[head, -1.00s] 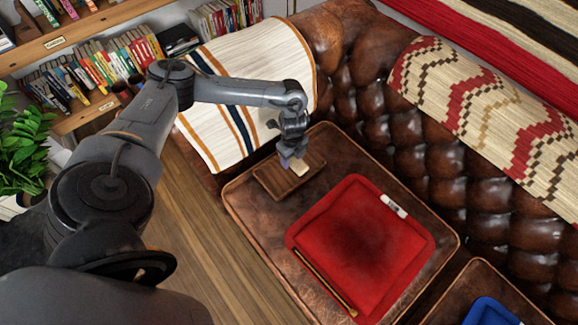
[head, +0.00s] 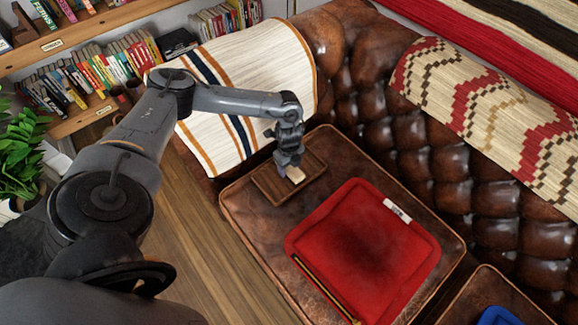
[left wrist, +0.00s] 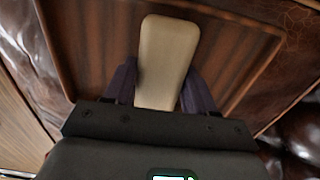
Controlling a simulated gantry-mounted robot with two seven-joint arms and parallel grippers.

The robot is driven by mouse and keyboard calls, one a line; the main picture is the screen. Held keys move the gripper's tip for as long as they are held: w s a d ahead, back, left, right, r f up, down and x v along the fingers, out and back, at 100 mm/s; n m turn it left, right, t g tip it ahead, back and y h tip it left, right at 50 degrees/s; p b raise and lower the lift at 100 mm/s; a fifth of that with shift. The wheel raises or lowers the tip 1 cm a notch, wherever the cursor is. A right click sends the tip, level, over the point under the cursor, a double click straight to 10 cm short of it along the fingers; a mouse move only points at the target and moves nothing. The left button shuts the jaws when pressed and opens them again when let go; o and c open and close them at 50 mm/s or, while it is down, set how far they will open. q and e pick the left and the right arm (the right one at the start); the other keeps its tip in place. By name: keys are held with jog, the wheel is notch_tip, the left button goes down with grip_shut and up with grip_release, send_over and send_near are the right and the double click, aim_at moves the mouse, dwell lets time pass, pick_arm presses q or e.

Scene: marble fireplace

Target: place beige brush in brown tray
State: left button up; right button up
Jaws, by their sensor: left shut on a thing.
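My left gripper (head: 290,168) is over the brown wooden tray (head: 268,188) on the leather seat. It is shut on the beige brush (head: 296,175), whose pale end shows just below the fingers. In the left wrist view the brush (left wrist: 166,55) stands out between the two dark fingers (left wrist: 154,90), with the tray's brown floor (left wrist: 225,60) behind it. The brush appears inside the tray's outline; I cannot tell whether it touches the floor. My right gripper is not in view.
A red cushion-like tray (head: 365,245) lies on the same seat, with a white item (head: 397,210) on its edge and a thin golden stick (head: 325,290) along its left side. A tufted leather backrest (head: 400,130) rises behind. A striped blanket (head: 245,85) drapes the armrest.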

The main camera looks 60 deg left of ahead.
pick_arm(q)
jog(key=o, duration=1.1)
jog(key=shift+f, duration=0.1)
notch_tip(320, 180, up, 12)
jog(key=p, duration=0.6)
jog(key=shift+d, duration=0.1)
